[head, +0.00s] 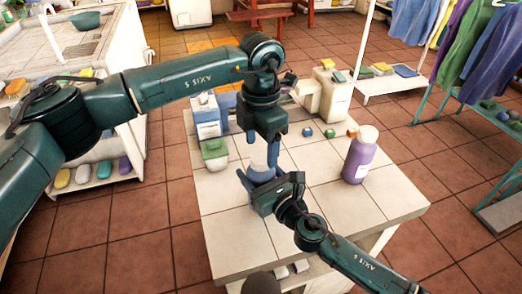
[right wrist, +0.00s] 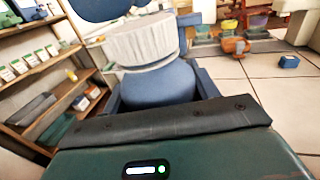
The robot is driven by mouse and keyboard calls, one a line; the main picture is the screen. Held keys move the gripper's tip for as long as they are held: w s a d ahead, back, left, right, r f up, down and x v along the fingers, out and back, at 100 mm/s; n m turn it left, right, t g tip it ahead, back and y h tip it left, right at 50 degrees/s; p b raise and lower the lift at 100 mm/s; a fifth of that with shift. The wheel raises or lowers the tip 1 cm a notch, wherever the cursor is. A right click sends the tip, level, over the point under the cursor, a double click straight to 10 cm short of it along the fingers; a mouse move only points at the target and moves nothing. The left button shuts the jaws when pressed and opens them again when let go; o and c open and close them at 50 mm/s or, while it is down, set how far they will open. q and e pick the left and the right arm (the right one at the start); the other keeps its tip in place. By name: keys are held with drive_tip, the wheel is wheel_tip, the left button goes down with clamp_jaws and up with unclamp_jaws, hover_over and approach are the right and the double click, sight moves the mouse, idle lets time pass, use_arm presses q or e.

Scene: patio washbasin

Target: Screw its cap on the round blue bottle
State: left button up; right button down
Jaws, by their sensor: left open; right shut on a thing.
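The round blue bottle (head: 262,172) stands near the middle of the tiled table, largely hidden by my grippers. In the right wrist view its rounded blue body (right wrist: 160,82) shows between my right fingers. A pale grey, ribbed cap (right wrist: 145,42) sits on top of it; whether it is threaded down I cannot tell. My right gripper (head: 261,177) is shut on the bottle's body from the front. My left gripper (head: 262,152) points down over the cap with fingers apart. Its blue fingers (right wrist: 188,22) show beside and above the cap; I see no clear contact.
A purple bottle with a pale cap (head: 360,157) stands at the right. A blue-and-white container (head: 206,117), a green-topped container (head: 214,154) and a white jug (head: 331,94) stand farther back. Small pieces, including a blue one (head: 307,132), lie between. The front tabletop is clear.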

use_arm(q)
wheel_tip(320, 180, up, 9)
drive_tip(key=shift+r, duration=0.2)
use_arm(e)
drive_tip(key=shift+c, duration=1.6)
unclamp_jaws()
use_arm(q)
drive_tip(key=shift+f+b, duration=0.8)
use_arm(e)
drive_tip(key=v, duration=1.3)
drive_tip(key=shift+s, duration=0.1)
